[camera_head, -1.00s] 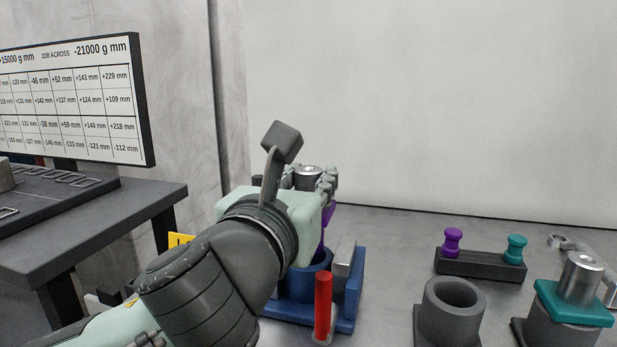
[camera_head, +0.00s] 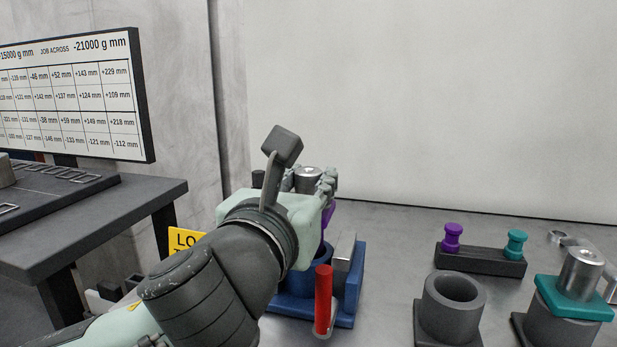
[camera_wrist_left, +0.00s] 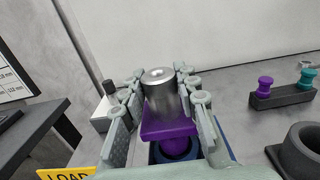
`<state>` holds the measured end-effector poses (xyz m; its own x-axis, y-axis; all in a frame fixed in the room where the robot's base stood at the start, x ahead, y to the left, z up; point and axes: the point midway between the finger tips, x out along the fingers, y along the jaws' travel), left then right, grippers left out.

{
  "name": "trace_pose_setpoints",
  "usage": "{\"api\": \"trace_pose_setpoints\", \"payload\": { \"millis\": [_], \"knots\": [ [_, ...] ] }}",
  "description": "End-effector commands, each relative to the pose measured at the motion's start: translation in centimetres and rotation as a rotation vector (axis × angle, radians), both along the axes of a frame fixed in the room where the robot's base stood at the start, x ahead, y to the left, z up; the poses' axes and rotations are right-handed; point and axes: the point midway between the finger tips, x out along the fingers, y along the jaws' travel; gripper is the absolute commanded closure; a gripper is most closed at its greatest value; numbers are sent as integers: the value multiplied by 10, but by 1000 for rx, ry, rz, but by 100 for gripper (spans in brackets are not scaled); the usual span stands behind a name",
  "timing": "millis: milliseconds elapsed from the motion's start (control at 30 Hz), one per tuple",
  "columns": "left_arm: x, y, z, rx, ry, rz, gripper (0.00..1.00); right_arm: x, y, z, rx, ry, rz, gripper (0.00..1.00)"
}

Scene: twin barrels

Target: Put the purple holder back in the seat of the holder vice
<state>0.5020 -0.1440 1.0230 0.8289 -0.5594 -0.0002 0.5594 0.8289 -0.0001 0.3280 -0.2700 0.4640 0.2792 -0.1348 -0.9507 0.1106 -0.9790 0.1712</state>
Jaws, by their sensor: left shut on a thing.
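The purple holder has a bright metal cylinder above a purple square flange (camera_wrist_left: 170,131). My left gripper (camera_head: 308,184) is shut on the holder, with a finger on each side of the cylinder in the left wrist view. The holder looks upright, above the blue holder vice (camera_head: 347,318). The vice's round blue seat (camera_head: 322,257) lies under the holder, partly hidden by my left arm and the holder. The flange seems to be apart from the seat, but the exact gap is hard to tell. A red-handled lever (camera_head: 323,300) stands at the vice's front. My right gripper is not in view.
A dark rack (camera_head: 480,262) with a purple and a teal knob stands to the right. A grey empty socket (camera_head: 453,300) and a teal-flanged holder (camera_head: 575,300) in another socket stand nearer. A yellow sign (camera_head: 186,240) is at left, behind my arm.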

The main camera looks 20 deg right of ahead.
Motion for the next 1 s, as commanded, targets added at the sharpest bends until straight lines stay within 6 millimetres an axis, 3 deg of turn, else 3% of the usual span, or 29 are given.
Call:
{"api": "trace_pose_setpoints", "payload": {
  "millis": [1000],
  "knots": [
    [0,0,-18,-1,-3,-1,100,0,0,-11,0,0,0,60]
  ]
}}
